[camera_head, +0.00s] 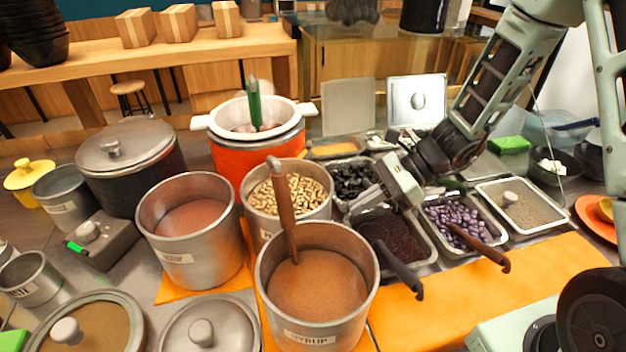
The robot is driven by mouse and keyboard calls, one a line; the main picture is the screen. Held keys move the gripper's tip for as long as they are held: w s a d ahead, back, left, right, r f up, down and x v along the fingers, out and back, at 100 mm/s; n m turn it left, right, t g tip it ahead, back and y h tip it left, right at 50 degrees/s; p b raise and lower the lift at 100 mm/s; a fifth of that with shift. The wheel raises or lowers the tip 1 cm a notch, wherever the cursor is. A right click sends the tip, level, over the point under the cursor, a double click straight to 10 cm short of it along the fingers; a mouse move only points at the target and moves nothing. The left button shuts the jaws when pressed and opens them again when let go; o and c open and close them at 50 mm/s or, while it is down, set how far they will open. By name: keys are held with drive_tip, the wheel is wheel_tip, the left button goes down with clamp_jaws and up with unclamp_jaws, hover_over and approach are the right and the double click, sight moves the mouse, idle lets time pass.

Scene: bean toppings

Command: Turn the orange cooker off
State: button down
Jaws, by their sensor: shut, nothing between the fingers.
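The orange cooker (230,156) stands behind the steel pots at the centre. It has a white rim with side handles, and a green-handled utensil (254,102) stands in it. The lower front of the cooker is hidden by the pots, and I see no switch on it. My gripper (362,205) is to the right of the cooker, apart from it, over the topping trays near the pot of beans. Its fingers look closed and empty; the fingertips are small and hard to make out.
A steel pot of beans (254,228), a syrup pot (308,338) with a ladle and another pot (186,262) crowd the front. A dark lidded pot (160,165) and a grey knob box with a green light (108,240) are left. Topping trays (480,252) lie right.

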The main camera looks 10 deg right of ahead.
drive_tip(key=w+d+f+m+t+y, duration=0.2)
drive_tip(key=w+m+t, duration=0.6)
drive_tip(key=w+m, duration=0.3)
drive_tip(key=w+a, duration=0.4)
drive_tip(key=a, duration=0.1)
drive_tip(key=shift+w+b, duration=0.4)
drive_tip(key=shift+b, duration=0.05)
drive_tip(key=shift+s+a+f, duration=0.1)
drive_tip(key=shift+s, duration=0.05)
drive_tip(key=shift+s+a+r, duration=0.1)
drive_tip(key=shift+s+r, duration=0.05)
drive_tip(key=shift+r, duration=0.05)
drive_tip(key=shift+s+a+r+p, duration=0.45)
drive_tip(key=shift+s+a+p, duration=0.1)
drive_tip(key=shift+s+p, duration=0.15)
idle(0.3)
idle(0.4)
